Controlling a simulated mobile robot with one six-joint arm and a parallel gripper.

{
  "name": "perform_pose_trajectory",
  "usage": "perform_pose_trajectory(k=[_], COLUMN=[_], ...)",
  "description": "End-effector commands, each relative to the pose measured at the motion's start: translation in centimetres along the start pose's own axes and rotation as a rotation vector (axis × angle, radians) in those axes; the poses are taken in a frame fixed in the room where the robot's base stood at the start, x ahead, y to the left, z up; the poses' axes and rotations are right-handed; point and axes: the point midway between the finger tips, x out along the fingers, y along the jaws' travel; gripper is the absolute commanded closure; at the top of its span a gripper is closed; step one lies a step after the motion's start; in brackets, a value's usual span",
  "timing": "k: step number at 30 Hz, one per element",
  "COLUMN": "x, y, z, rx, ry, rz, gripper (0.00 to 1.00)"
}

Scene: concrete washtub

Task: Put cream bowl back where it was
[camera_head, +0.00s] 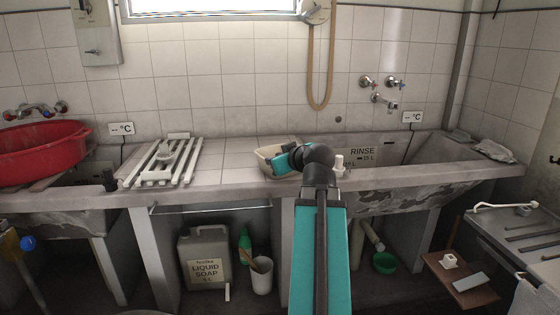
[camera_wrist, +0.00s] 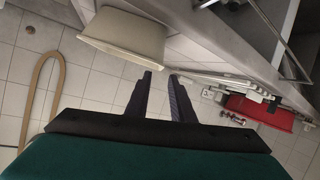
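The cream bowl (camera_head: 263,157) stands on the concrete ledge (camera_head: 230,178) in the head view, right of the white slatted rack, partly hidden by my arm. In the wrist view the cream bowl (camera_wrist: 122,34) is at the top left, beyond my fingertips. My gripper (camera_wrist: 160,76) shows two dark fingers spread apart with an empty gap between them; the bowl is not between them. In the head view the fingers are hidden behind or among my wrist parts.
The white slatted rack (camera_head: 163,160) lies on the ledge to the left. A red basin (camera_head: 40,150) sits farther left. A small white object (camera_head: 339,164) stands just right of my wrist, near the rinse tub (camera_head: 440,150). A brown hose (camera_head: 312,75) hangs on the wall behind.

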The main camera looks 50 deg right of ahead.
Motion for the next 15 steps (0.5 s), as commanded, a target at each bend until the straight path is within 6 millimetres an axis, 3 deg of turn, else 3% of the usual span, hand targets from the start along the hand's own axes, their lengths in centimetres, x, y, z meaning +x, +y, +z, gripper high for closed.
perform_pose_trajectory(k=[6,15], x=[-1.39,-1.45], y=[-0.02,-0.02], z=[-0.05,-0.03], rx=[0.000,-0.001], ry=[0.001,0.001], rz=[0.000,-0.001], gripper=[0.78,0.78])
